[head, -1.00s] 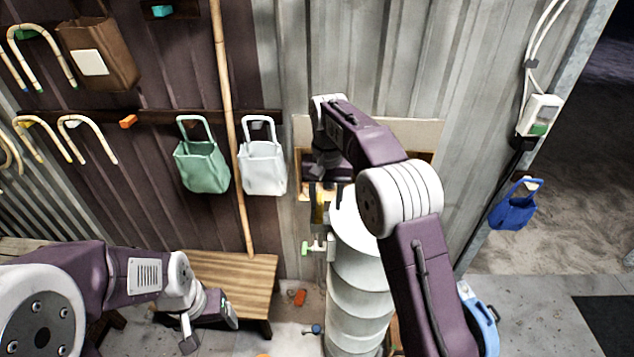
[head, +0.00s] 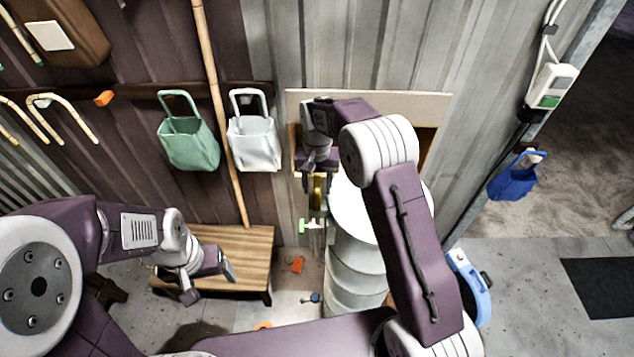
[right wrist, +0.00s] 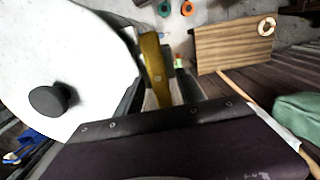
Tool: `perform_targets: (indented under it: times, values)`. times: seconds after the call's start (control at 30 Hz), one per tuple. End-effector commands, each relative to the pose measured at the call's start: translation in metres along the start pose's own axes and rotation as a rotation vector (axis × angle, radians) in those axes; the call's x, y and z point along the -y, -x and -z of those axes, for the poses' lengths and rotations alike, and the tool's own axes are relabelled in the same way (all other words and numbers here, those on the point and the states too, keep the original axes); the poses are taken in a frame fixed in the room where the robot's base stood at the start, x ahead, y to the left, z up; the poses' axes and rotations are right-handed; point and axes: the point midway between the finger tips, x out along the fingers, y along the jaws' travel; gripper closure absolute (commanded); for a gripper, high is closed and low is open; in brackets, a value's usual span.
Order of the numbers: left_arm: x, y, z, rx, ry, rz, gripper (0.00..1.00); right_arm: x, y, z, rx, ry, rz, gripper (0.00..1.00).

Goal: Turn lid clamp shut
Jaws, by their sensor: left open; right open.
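A white drum (head: 352,268) with a pale round lid (head: 352,215) stands below my right arm. In the right wrist view the lid (right wrist: 75,50) fills the left side and has a black knob (right wrist: 52,99). The yellow lid clamp (right wrist: 154,65) stands at the lid's edge; it also shows in the head view (head: 318,194). My right gripper (right wrist: 158,88) is open, with its dark fingers on either side of the clamp; I cannot tell whether they touch it. My left gripper (head: 208,280) is open and empty, well left of the drum near the bench.
A wooden bench (head: 245,245) stands left of the drum. Green (head: 188,145) and white (head: 254,143) bags hang on the wall behind. A bamboo pole (head: 218,110) leans there.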

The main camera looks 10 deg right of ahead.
Motion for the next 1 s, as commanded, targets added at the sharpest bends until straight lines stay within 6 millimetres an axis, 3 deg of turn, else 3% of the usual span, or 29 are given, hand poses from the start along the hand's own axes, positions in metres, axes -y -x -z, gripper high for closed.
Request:
perform_targets:
  times: [0.27,0.43,0.47,0.77,1.0]
  values:
    - [0.0,0.0013,-0.0002,0.001,0.0,0.0,0.23,0.0,-0.0044,-0.0001,-0.001,0.0,0.0,0.55]
    - [0.0,0.0012,-0.0001,0.0,0.0,0.0,0.23,0.0,-0.0043,-0.0001,0.0,0.0,0.0,0.96]
    - [0.0,0.0012,-0.0001,0.0,0.0,0.0,0.23,-0.0001,-0.0043,0.0,-0.001,0.0,0.0,1.0]
    - [0.0,0.0014,-0.0001,0.0,0.0,0.0,0.23,-0.0001,-0.0043,0.001,-0.004,-0.015,0.0,1.0]
    - [0.0,0.0029,0.0001,0.0,0.0,0.0,0.23,-0.0001,-0.0039,0.0018,-0.005,-0.123,0.001,1.0]
